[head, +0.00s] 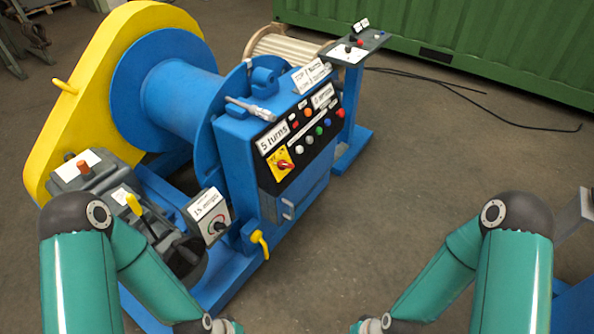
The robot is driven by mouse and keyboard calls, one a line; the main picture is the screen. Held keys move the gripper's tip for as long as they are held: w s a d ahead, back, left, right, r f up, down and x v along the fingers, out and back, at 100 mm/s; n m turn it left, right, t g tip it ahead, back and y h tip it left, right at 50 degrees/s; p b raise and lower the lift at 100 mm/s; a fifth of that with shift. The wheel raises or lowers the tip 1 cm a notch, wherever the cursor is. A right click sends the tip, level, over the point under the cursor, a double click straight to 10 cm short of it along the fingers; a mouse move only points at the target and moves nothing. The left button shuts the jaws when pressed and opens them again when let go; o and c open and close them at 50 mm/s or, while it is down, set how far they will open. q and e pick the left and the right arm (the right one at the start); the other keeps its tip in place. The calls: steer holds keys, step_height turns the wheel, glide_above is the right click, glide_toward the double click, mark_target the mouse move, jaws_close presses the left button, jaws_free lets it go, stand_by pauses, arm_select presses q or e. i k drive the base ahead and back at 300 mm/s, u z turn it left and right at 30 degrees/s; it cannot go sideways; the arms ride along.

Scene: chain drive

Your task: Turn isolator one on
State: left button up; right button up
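A red rotary switch (285,164) on a yellow plate sits at the lower left of the black control panel (310,133) on the blue cabinet. It looks like an isolator, but no readable label names it isolator one, and its on or off position is too small to tell. A second small panel (210,213) with a dial stands lower left of the cabinet, its print partly unreadable. Neither gripper is in view; my two green arms run down to the bottom edge, apart from the machine's switch.
A blue winch drum (178,95) with a yellow chain guard (70,120) stands left. Levers (134,205) and a yellow handle (261,243) stick out in front. A pedestal panel (358,48) stands behind. Black cables (450,85) lie by a green container (480,40). Floor right of the cabinet is clear.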

mark_target(282, 165)
steer(key=u, duration=0.15)
steer(key=i, duration=0.9)
steer(key=z, duration=0.1)
